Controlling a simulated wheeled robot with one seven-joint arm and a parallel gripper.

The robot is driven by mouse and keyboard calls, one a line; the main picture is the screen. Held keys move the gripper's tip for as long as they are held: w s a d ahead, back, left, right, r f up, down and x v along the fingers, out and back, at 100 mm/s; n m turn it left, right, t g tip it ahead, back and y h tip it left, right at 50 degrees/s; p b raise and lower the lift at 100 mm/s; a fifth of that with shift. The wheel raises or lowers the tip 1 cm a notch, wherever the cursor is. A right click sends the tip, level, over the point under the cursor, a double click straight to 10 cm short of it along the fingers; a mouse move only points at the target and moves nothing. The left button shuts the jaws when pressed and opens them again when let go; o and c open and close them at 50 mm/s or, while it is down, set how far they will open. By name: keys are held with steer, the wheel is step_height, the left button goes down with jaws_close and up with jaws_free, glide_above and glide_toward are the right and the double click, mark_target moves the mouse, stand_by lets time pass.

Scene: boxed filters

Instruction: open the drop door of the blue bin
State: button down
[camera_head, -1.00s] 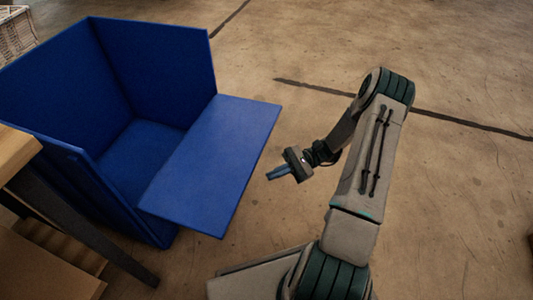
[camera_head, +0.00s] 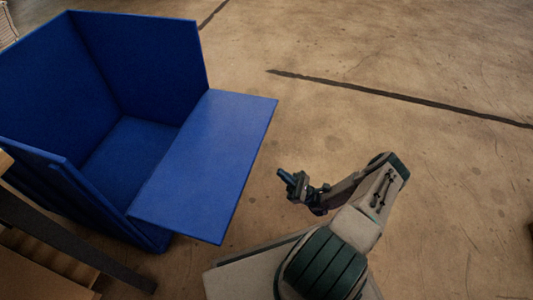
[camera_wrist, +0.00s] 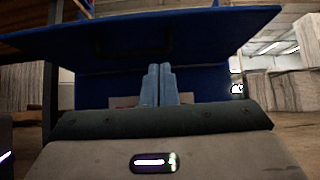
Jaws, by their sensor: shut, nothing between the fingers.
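The blue bin (camera_head: 55,75) stands at the left in the head view, with its top open and its inside empty. Its drop door (camera_head: 208,165) is folded down and sticks out from the bin's right side, roughly level. My gripper (camera_head: 283,175) is to the right of the door's outer edge, apart from it, with its fingers pointing up and left. The fingers are shut and empty. In the wrist view, the shut fingers (camera_wrist: 159,84) point toward the bin, and the door (camera_wrist: 220,32) spans the upper part of the picture.
A table with a dark leg (camera_head: 75,240) stands close to the bin at the lower left. A white slatted crate (camera_head: 8,25) is at the far top left. The concrete floor (camera_head: 400,60) to the right is clear. Pale stacked goods (camera_wrist: 275,90) show at the right in the wrist view.

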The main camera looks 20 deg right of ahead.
steer(key=s+d+r+b+x, duration=0.1)
steer(key=r+b+x, duration=0.1)
steer(key=x, duration=0.9)
steer(key=shift+b, duration=0.35)
steer(key=shift+d+r, duration=0.15)
steer(key=shift+r, duration=0.05)
steer(key=shift+g+h, duration=0.6)
steer(key=shift+h, duration=0.3)
step_height(320, 180, up, 6)
steer(key=p, duration=0.8)
steer(key=shift+f, duration=0.3)
